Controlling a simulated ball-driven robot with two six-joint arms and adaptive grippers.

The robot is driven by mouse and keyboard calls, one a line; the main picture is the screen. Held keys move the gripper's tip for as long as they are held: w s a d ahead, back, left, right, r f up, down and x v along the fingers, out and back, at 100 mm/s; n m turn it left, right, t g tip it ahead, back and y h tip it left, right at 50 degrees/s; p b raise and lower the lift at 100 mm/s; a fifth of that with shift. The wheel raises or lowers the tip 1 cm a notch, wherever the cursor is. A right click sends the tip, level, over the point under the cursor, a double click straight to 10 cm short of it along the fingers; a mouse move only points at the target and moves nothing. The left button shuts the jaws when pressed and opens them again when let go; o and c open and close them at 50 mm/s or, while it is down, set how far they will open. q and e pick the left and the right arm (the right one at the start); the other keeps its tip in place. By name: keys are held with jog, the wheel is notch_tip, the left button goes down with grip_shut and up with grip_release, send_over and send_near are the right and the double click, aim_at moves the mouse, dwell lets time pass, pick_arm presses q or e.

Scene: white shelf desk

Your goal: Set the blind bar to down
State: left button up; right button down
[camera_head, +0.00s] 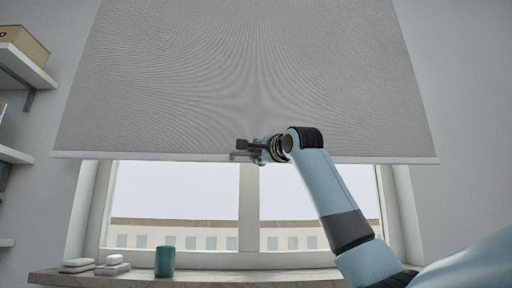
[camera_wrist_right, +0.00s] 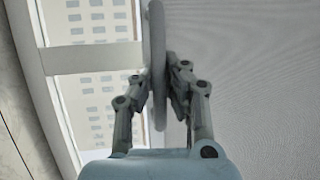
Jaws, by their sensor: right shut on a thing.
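The grey roller blind (camera_head: 240,75) hangs over the upper part of the window. Its pale blind bar (camera_head: 370,160) runs along the bottom edge, with window glass showing below it. My right gripper (camera_head: 238,149) is at the bar, near its middle. In the right wrist view the bar (camera_wrist_right: 156,30) passes between the fingers of my right gripper (camera_wrist_right: 160,85), which are shut on it, with the blind's fabric (camera_wrist_right: 250,70) to the right. My left gripper is in neither view.
A window sill (camera_head: 200,281) runs below the window. A teal cup (camera_head: 165,262) and white stacked stones (camera_head: 112,265) stand on its left part. White wall shelves (camera_head: 25,65), one holding a box (camera_head: 25,43), are at the far left.

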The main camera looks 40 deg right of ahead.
notch_tip(320, 180, down, 2)
jog(key=shift+f+b, duration=0.2)
jog(key=shift+b, duration=0.25)
jog(key=c, duration=1.3)
grip_release()
jog(key=shift+c, duration=0.2)
jog(key=v, duration=1.2)
jog(key=shift+d, duration=0.1)
